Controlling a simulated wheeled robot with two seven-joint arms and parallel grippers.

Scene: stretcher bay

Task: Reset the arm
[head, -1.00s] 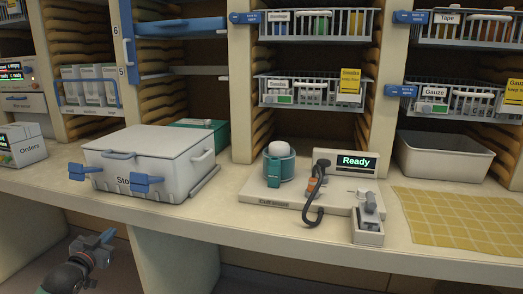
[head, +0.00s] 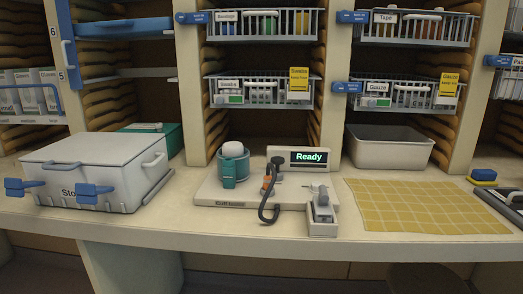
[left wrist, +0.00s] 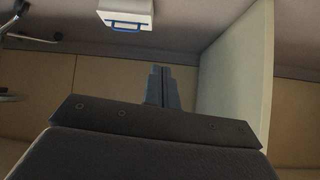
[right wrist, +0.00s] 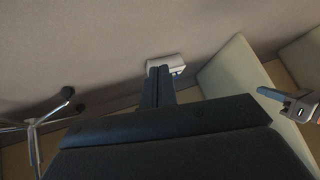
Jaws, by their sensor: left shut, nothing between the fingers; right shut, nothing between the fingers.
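My left gripper (left wrist: 164,80) shows in the left wrist view with its two dark fingers together and nothing between them. My right gripper (right wrist: 159,78) shows in the right wrist view, also with its fingers together and empty.
The counter (head: 150,229) holds a lidded grey box (head: 90,155), a device with a "Ready" display (head: 308,156), a yellow checked mat (head: 425,205) and a grey bin (head: 388,150). Wire baskets (head: 262,92) fill shelves above. A white box (left wrist: 125,14) with a blue handle shows in the left wrist view.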

